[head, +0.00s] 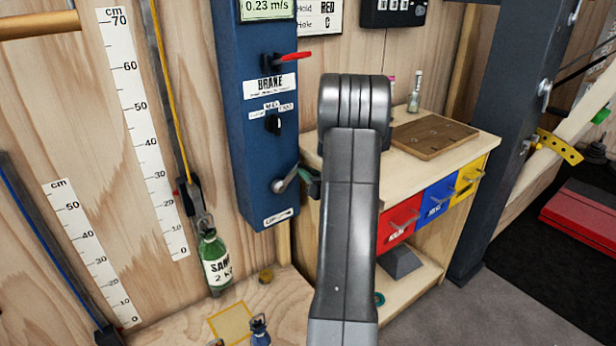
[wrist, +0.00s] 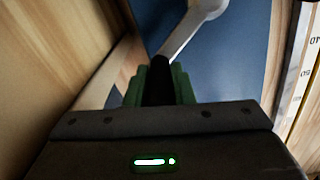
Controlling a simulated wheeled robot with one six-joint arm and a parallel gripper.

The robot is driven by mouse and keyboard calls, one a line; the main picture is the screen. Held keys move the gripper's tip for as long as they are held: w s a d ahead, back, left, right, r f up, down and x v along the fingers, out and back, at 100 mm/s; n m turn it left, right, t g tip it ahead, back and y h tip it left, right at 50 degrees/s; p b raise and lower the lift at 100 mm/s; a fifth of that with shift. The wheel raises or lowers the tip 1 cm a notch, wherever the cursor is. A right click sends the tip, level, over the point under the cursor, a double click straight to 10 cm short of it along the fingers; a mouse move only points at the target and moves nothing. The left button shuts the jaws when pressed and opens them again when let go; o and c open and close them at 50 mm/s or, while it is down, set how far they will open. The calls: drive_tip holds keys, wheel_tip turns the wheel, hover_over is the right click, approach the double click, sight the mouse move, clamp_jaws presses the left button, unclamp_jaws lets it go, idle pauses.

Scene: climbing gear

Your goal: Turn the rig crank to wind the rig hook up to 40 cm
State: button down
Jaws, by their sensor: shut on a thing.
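The rig crank (head: 287,180) is a short grey lever low on the blue rig panel (head: 262,215), above an "UP" arrow label. My gripper (head: 309,184) is at its outer end, partly hidden by my arm. In the wrist view, the green fingers are shut on the crank's dark knob (wrist: 159,82), and the silver crank arm (wrist: 188,32) runs up right from it. The rig hook (head: 207,222) hangs left of the panel with a green "SAND 2 kg" bottle (head: 215,262) on it. A small red mark beside the tall cm scale (head: 147,140) sits roughly between 20 and 30.
A red brake lever (head: 290,56) and a black knob (head: 273,124) are on the panel above the crank. A bench (head: 440,130) with coloured drawers stands to the right. A shorter scale (head: 92,250) is at left. A yellow-outlined square (head: 231,323) lies below the bottle.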

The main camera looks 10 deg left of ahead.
drive_tip(key=c, duration=1.3)
unclamp_jaws()
drive_tip(key=shift+w+d+f, duration=0.1)
drive_tip(key=shift+o, duration=0.2)
drive_tip(key=v, duration=1.4)
drive_tip(key=shift+w, duration=0.1)
drive_tip(key=x, duration=1.4)
drive_tip(key=shift+a, duration=0.2)
drive_tip(key=shift+s+r+p, duration=0.3)
drive_tip(key=shift+r+p, duration=0.05)
drive_tip(key=shift+p, duration=0.15)
drive_tip(key=shift+f, duration=0.15)
